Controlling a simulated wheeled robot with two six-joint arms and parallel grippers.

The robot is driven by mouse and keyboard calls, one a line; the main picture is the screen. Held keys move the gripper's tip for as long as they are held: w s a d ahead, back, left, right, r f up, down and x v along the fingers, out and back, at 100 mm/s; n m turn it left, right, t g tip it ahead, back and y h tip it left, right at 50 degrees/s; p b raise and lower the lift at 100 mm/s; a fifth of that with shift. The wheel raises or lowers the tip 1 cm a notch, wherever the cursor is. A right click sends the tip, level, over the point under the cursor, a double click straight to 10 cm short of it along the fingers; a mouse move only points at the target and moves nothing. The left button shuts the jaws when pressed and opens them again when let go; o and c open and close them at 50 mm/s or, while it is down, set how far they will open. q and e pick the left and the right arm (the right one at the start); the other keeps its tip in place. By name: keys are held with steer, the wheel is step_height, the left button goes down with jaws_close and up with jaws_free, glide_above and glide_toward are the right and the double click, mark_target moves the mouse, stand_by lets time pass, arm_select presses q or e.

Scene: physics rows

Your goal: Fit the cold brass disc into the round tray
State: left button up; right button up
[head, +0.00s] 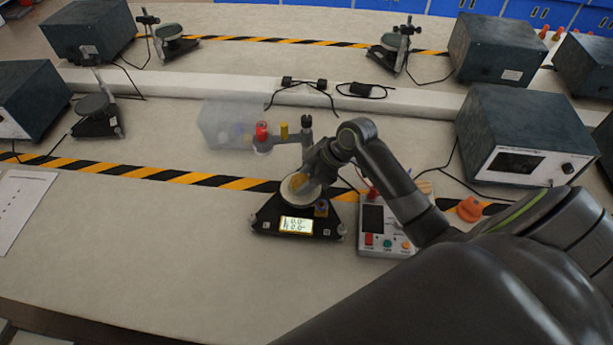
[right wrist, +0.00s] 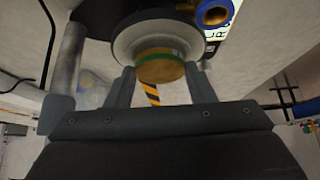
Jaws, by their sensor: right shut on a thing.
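My right gripper (right wrist: 160,80) is shut on a brass disc (right wrist: 160,70) with a green band around it. The disc is held between the fingertips, right at the pale round tray (right wrist: 128,48); whether it touches the tray floor I cannot tell. In the head view my right gripper (head: 308,181) is over the round tray (head: 289,194) on top of a black scale with a lit display (head: 296,224). My left gripper is out of view.
A grey control box (head: 374,222) with coloured buttons stands right of the scale. An orange object (head: 470,208) lies right.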

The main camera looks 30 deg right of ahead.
steer(key=shift+f+b, duration=0.3)
steer(key=shift+f, duration=0.2)
stand_by(0.8)
steer(key=o, duration=1.3)
steer(key=shift+c, duration=0.2)
step_height(320, 180, up, 7)
steer(key=p, duration=0.7)
